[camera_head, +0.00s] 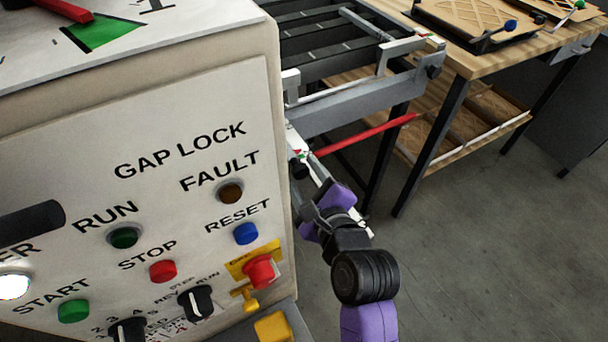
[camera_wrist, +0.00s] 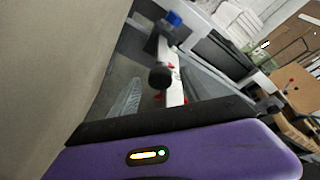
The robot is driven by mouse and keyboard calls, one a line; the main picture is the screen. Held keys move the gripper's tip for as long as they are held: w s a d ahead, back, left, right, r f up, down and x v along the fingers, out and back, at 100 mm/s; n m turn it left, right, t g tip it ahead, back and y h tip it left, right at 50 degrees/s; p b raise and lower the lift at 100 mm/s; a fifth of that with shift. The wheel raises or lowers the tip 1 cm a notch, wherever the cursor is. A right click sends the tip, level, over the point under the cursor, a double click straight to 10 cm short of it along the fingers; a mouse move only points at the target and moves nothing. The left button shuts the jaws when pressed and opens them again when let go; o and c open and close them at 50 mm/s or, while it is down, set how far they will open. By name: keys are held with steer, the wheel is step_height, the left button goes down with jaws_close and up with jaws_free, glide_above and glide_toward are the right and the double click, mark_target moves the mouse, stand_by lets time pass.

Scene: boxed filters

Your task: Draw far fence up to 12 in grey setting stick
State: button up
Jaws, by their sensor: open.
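The conveyor (camera_head: 320,42) has a dark roller bed behind the white panel. A grey fence-like bar (camera_head: 362,22) with a bracket lies on its far side. A pale stick with red and green marks (camera_head: 295,140) shows at the near end, beside the panel edge. In the wrist view, a white bar with red marks (camera_wrist: 176,92) carries a black knob (camera_wrist: 160,77). I cannot tell which bar is the grey setting stick, and no 12 is readable. My gripper (camera_head: 325,203) is open, close below the pale stick; contact is unclear. Its purple body fills the wrist view's bottom.
The control panel (camera_head: 140,170) with buttons and a red emergency stop (camera_head: 260,272) stands close left of my arm. A red rod (camera_head: 365,135) sticks out below the conveyor. A wooden bench (camera_head: 490,60) stands at right. The floor (camera_head: 490,240) there is clear.

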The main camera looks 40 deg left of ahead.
steer(key=shift+w+a+f, duration=0.1)
steer(key=shift+w+a, duration=0.05)
steer(key=shift+a, duration=0.1)
jaws_close()
stand_by(1.4)
